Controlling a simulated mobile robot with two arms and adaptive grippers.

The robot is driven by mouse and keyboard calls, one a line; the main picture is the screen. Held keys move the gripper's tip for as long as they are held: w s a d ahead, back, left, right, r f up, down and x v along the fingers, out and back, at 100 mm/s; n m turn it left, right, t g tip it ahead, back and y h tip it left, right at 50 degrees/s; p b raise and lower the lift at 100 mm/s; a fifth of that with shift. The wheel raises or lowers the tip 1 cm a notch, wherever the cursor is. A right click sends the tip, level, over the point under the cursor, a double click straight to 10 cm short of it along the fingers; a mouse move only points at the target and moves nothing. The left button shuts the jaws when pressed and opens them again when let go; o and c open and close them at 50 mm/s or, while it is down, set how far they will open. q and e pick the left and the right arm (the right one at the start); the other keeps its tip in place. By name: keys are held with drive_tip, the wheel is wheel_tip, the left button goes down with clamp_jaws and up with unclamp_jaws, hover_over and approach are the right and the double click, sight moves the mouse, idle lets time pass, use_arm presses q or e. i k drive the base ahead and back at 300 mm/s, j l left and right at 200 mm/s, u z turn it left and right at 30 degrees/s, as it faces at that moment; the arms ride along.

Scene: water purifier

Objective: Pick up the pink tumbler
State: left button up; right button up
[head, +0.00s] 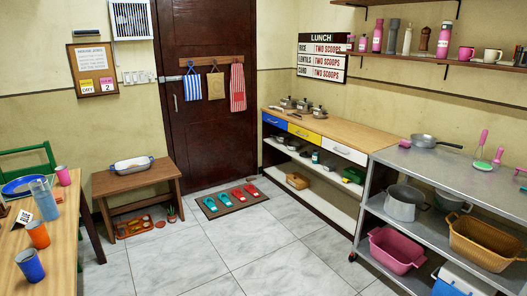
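A small pink tumbler (63,175) stands upright at the far end of the wooden table (62,232) on the left. A translucent blue-grey jug (44,199) stands in front of it, to its lower left, beside a blue plate (22,186). An orange tumbler (38,235) and a blue tumbler (29,265) stand nearer on the same table. Neither of my grippers shows in the head view.
A green chair (28,160) stands behind the table. Counters (440,168) with pots line the right. Pink bottles (377,37) stand on a wall shelf. The tiled floor (235,255) between is clear.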

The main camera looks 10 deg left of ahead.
sight(61, 172)
drive_tip(key=i+j+u, duration=0.1)
drive_tip(key=i+u, duration=0.25)
drive_tip(key=i, duration=0.3)
drive_tip(key=i+u, duration=0.3)
drive_tip(key=i, duration=0.35)
drive_tip(key=i+l+u, duration=0.35)
drive_tip(key=i, duration=0.3)
drive_tip(key=j, duration=0.1)
